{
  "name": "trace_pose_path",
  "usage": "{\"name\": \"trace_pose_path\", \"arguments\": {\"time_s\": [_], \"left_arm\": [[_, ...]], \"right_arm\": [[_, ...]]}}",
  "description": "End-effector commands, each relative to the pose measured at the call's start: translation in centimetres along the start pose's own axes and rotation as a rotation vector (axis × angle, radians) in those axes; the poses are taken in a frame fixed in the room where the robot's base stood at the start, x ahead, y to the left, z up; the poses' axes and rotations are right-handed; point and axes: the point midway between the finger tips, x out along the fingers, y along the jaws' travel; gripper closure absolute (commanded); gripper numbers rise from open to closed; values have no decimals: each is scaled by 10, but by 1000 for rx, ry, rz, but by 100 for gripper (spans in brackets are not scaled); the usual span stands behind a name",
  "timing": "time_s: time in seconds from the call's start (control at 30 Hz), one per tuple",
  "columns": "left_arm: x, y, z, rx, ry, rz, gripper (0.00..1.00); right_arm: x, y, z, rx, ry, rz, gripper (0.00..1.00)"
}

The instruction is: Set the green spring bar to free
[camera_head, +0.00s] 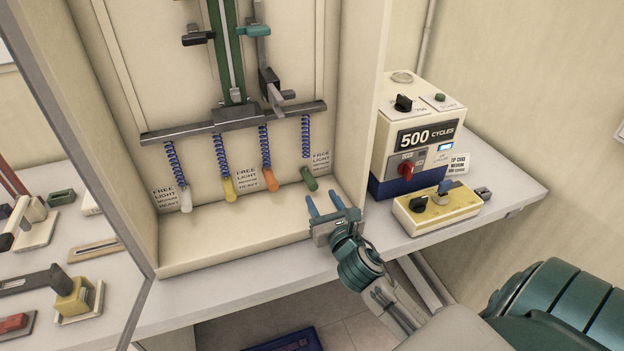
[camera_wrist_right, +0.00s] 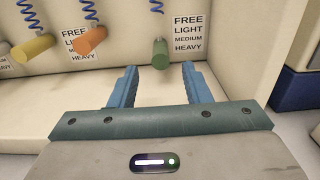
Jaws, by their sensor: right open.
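The green spring bar (camera_head: 309,179) hangs at the right end of the row, below a blue coil spring (camera_head: 306,136). A label reading FREE, LIGHT, MEDIUM, HEAVY (camera_head: 321,164) is on the panel beside it. In the right wrist view the green bar (camera_wrist_right: 160,54) is ahead, just beyond the fingertips and between their lines, with the label (camera_wrist_right: 188,37) to its right. My right gripper (camera_head: 325,203) is open and empty, below and in front of the green bar, apart from it. It also shows in the right wrist view (camera_wrist_right: 160,77). My left gripper is not in view.
Orange (camera_head: 270,179), yellow (camera_head: 229,190) and white (camera_head: 186,200) bars hang to the left. The cabinet's right wall (camera_head: 362,110) stands close by the gripper. A 500-cycles control box (camera_head: 418,130) and a yellow switch box (camera_head: 437,207) are on the table to the right.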

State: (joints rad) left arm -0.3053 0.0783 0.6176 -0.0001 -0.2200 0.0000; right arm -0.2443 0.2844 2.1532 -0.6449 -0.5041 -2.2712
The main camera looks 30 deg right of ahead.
Motion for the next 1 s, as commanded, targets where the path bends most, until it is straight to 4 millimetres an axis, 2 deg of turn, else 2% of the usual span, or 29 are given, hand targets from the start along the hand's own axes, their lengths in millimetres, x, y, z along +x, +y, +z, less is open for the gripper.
{"name": "trace_pose_path", "arguments": {"time_s": [0.13, 0.3, 0.5, 0.77, 0.9, 1.0], "left_arm": [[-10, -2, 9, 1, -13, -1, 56], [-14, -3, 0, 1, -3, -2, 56], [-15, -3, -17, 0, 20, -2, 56], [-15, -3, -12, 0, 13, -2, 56], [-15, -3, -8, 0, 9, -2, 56], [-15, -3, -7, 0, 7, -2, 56]], "right_arm": [[31, 0, 4, 1, -3, -1, 56], [56, 0, 2, 1, -2, 0, 56], [68, 0, 1, 1, -1, 0, 56], [69, 0, 0, 1, -1, 0, 56], [69, 0, 0, 1, -1, 0, 84], [69, 0, 0, 1, -1, 0, 100]]}}
